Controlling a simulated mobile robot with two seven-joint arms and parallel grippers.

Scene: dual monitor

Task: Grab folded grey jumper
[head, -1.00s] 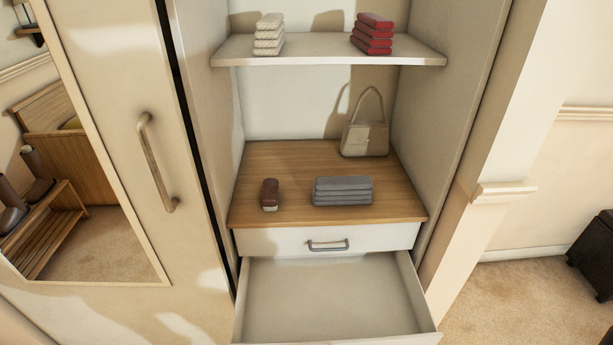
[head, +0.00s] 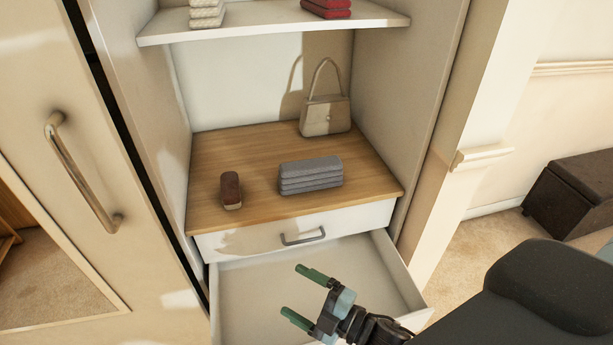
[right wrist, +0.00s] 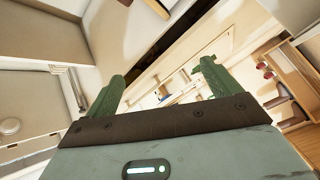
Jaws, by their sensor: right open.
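The folded grey jumper (head: 310,175) lies flat on the wooden top (head: 240,153) inside the wardrobe, in the head view. My right gripper (head: 299,293) is open and empty, with its two green fingers pointing left. It is over the open lower drawer, nearer to me than the jumper and apart from it. The right wrist view shows the same open green fingers (right wrist: 155,90) with nothing between them. I cannot make out the jumper in that view. My left gripper is not in view.
A brown brush-like item (head: 230,190) lies left of the jumper, and a beige handbag (head: 325,115) stands behind it. A shelf (head: 270,27) with folded clothes is above. The open drawer (head: 250,275) juts out empty below. A mirrored door (head: 50,260) is at left.

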